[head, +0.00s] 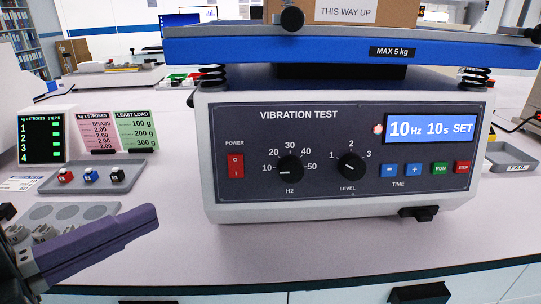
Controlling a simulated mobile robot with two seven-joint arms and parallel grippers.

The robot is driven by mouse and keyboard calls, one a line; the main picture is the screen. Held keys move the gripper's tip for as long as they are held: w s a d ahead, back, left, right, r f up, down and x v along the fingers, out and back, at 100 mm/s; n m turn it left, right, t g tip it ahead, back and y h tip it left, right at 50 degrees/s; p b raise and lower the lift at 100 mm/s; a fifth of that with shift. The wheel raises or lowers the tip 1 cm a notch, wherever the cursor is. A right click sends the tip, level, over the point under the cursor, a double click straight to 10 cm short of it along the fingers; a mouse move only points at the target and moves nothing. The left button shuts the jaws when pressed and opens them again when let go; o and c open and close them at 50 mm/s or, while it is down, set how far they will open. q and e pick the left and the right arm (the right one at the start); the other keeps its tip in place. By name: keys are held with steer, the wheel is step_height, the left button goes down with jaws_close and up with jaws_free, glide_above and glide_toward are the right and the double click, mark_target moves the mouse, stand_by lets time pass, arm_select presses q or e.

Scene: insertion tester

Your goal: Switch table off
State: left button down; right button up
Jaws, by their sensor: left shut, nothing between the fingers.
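The vibration tester (345,150) stands on the bench, its dark front panel facing me. Its red power rocker switch (237,166) is at the panel's left, under the label POWER. The display (431,129) is lit and reads 10 Hz 10 s SET, with a small red light beside it. The blue shaking table (300,51) on springs carries a cardboard box (345,12). My left gripper (150,218) is at the lower left, in front of and below the power switch, apart from the panel. Its fingers are shut and empty. My right gripper is out of view.
A grey tray (133,177) with red, blue and black small parts lies left of the tester. Several display cards (92,131) stand behind it. A grey FAIL tray (512,160) is at the right. Bench space directly before the tester is clear.

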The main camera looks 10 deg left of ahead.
arm_select(q)
glide_toward(242, 160)
steer(key=w+d, duration=0.2)
steer(key=d, duration=0.2)
steer(key=shift+w+a+f, duration=0.1)
steer(key=shift+w+a, duration=0.2)
steer(key=shift+w, duration=0.45)
steer(key=shift+w+a+f, duration=0.1)
steer(key=shift+w+a, duration=0.2)
steer(key=shift+w, duration=0.45)
